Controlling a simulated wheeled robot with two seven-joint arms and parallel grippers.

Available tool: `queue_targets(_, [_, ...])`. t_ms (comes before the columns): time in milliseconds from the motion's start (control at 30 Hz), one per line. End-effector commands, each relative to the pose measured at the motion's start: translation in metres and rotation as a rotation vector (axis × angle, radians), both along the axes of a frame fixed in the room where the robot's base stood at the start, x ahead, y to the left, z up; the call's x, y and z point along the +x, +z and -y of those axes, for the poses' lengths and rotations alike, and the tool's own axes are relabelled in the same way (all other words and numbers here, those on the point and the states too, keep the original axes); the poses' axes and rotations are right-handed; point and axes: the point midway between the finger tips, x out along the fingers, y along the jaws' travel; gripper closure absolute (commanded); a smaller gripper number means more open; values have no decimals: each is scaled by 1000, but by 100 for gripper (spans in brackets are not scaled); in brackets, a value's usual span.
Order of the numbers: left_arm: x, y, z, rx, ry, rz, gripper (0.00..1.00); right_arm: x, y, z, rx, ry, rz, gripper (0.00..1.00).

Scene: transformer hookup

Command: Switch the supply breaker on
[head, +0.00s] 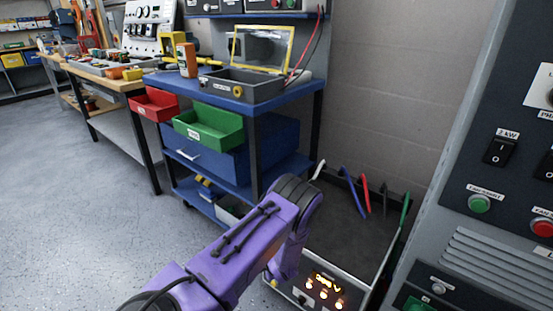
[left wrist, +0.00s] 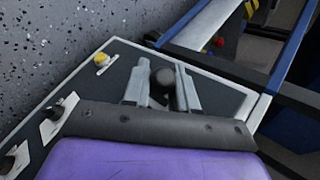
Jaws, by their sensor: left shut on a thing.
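My left arm reaches down to a low grey unit (head: 333,293) with a lit front panel in the head view. In the left wrist view, my left gripper (left wrist: 161,88) is shut on a dark round-ended handle (left wrist: 163,77) on the unit's dark, pale-edged panel (left wrist: 122,70). No label on the handle is readable, so I cannot tell its on or off position. A yellow button (left wrist: 101,59) sits left of the gripper, with white-plated toggle switches (left wrist: 58,109) further left. In the head view the arm hides the handle. My right gripper is in neither view.
Coloured cables (head: 366,194) stand up at the unit's back, near the wall. A tall grey cabinet (head: 463,240) with switches and buttons stands on the right. A blue workbench (head: 290,95) with red and green bins (head: 208,127) stands behind. The floor at left is clear.

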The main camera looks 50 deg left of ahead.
Motion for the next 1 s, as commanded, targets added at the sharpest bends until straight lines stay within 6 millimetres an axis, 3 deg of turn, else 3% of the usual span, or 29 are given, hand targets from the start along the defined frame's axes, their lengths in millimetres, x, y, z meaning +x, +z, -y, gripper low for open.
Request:
queue_targets(200, [-11,0,-3,-9,10,-32,100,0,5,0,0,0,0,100])
queue_targets(567, [-11,0,-3,-7,10,-33,100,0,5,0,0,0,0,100])
queue_targets(600, [-11,0,-3,-6,9,-32,63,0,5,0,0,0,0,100])
queue_targets(633, [-11,0,-3,-6,8,-32,53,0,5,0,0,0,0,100])
queue_targets(1000, [-8,7,3,-7,4,-30,52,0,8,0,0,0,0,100])
